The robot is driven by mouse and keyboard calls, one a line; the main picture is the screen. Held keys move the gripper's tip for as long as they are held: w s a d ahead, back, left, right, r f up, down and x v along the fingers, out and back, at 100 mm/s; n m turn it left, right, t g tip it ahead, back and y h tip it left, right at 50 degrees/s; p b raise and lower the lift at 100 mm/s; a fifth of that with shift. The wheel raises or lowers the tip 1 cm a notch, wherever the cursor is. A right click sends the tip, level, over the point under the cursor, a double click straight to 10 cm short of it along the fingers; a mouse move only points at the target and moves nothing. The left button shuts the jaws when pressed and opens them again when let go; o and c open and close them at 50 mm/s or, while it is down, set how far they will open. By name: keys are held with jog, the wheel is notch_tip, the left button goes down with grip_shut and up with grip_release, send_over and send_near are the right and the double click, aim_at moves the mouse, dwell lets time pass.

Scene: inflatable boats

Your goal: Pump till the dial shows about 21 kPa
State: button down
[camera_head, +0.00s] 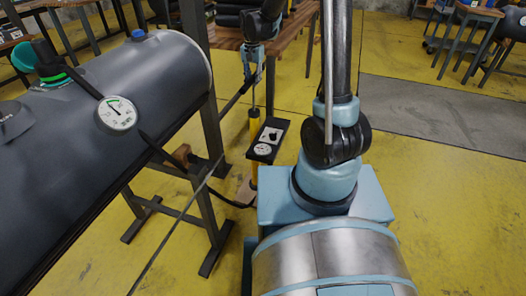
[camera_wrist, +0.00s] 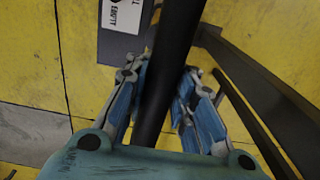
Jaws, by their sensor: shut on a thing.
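My gripper (camera_wrist: 165,85) is shut on the black pump handle (camera_wrist: 172,60), which runs between its blue-padded fingers. A black hose (camera_head: 165,153) runs from the dial towards the pump.
The grey tube rests on a dark metal stand (camera_head: 212,215). A wooden table (camera_head: 292,35) stands behind the pump. Yellow floor (camera_head: 450,215) is clear at the right.

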notch_tip(320, 180, down, 11)
jog(key=shift+w+r, duration=0.1)
jog(key=shift+w, duration=0.05)
dwell(0.4)
send_near(253, 75)
notch_tip(253, 75, down, 23)
jog(key=shift+r, duration=0.1)
dwell(2.3)
jog(key=c, duration=1.2)
grip_release()
